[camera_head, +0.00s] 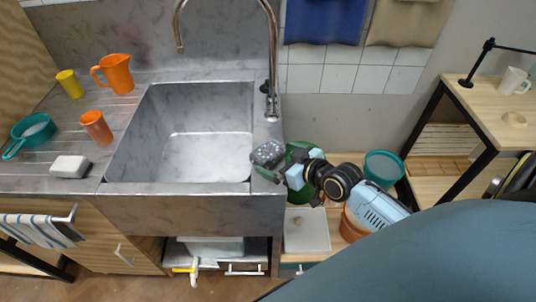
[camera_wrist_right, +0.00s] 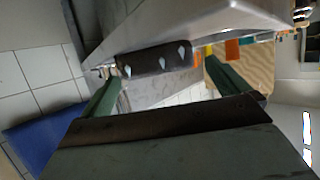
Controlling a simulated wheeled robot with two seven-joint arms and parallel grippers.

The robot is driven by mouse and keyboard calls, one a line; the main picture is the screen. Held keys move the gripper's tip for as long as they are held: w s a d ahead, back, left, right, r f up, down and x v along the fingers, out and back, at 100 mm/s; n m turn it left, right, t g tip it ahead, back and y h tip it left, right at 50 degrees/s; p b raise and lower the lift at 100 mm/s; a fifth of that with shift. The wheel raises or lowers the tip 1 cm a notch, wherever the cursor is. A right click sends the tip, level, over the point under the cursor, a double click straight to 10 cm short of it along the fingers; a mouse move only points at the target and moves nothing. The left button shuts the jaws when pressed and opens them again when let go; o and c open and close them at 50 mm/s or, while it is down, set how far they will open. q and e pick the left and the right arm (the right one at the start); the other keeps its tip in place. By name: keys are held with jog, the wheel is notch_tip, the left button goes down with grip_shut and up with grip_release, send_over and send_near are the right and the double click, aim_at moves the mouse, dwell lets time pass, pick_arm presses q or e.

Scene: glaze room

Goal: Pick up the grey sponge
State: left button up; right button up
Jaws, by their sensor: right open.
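The grey sponge (camera_head: 268,153), a dark speckled block, sits at the right rim of the sink in the head view. In the right wrist view the sponge (camera_wrist_right: 155,59) appears as a dark block with white marks, just beyond and between the fingertips. My right gripper (camera_head: 270,164) is at the sponge, its jaws open. In the wrist view its green fingers (camera_wrist_right: 165,80) stand on either side of the sponge. I cannot tell whether either finger touches it. My left gripper is not in view.
The sink (camera_head: 205,155) is empty, with a tall tap (camera_head: 272,60) behind the sponge. An orange jug (camera_head: 116,74), orange cup (camera_head: 96,127), yellow cup (camera_head: 69,83), teal pan (camera_head: 35,130) and white block (camera_head: 70,166) stand left. A teal bowl (camera_head: 383,166) is on the right.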

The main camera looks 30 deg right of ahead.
aim_at(273, 154)
jog(key=x, duration=0.5)
jog(key=shift+w+r, duration=0.15)
jog(key=shift+w, duration=0.25)
jog(key=c, duration=0.8)
